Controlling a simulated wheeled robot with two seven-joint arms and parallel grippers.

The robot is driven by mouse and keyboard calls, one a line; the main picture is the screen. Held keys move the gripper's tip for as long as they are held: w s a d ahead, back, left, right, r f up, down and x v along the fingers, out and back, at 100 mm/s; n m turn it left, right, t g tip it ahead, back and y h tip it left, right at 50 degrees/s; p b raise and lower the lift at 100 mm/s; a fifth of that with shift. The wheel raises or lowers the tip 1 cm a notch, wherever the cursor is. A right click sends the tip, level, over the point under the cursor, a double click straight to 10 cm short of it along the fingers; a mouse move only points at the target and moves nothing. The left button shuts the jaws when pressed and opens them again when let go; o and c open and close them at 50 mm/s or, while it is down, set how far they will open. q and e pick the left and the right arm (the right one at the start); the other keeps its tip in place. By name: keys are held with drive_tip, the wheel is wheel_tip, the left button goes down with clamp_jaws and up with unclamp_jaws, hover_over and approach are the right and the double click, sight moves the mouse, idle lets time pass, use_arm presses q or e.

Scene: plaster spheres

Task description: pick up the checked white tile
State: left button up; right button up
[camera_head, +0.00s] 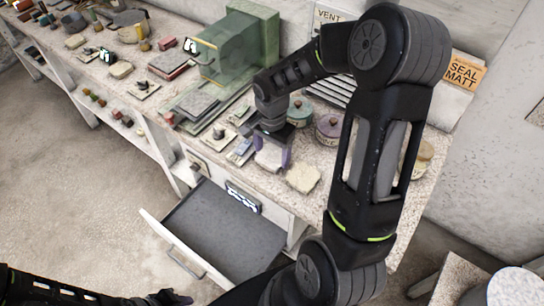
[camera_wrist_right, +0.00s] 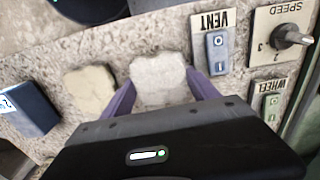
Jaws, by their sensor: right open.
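A pale, rough whitish tile (camera_wrist_right: 158,78) lies on the bench between the fingers of my right gripper (camera_wrist_right: 160,88). In the head view this tile (camera_head: 268,157) shows partly behind the right gripper (camera_head: 272,150). The right gripper is open, pointing down, with one purple finger on each side of the tile; I cannot tell whether they touch it. A second, creamier tile (camera_wrist_right: 90,90) lies beside it, and shows in the head view (camera_head: 303,177) nearer the bench's front right. A checked pattern is not clear on either tile. My left gripper (camera_head: 172,297) is low at the bottom, its jaws unclear.
A VENT switch (camera_wrist_right: 217,52), a WHEEL switch (camera_wrist_right: 270,107) and a SPEED knob (camera_wrist_right: 292,36) sit beside the whitish tile. Teal (camera_head: 299,112) and purple (camera_head: 328,128) lidded jars stand behind. A drawer (camera_head: 225,228) hangs open below the bench front.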

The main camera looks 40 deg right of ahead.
sight(271, 155)
drive_tip(key=c, duration=1.1)
drive_tip(key=shift+r, duration=0.15)
wheel_tip(271, 155, up, 10)
drive_tip(key=b, duration=0.1)
idle(0.4)
drive_tip(key=w+a+n, duration=0.3)
drive_tip(key=w+a+f+n, duration=0.1)
drive_tip(key=w+a+n, duration=0.2)
drive_tip(key=shift+f+n, duration=0.15)
drive_tip(key=shift+n, duration=0.25)
drive_tip(key=w+a+f+n, duration=0.1)
drive_tip(key=w+a+n, duration=0.4)
drive_tip(key=a+n, duration=0.2)
drive_tip(key=shift+a+f+n, duration=0.2)
drive_tip(key=shift+a+n, duration=0.2)
drive_tip(key=shift+a, duration=0.55)
drive_tip(key=shift+w, duration=0.15)
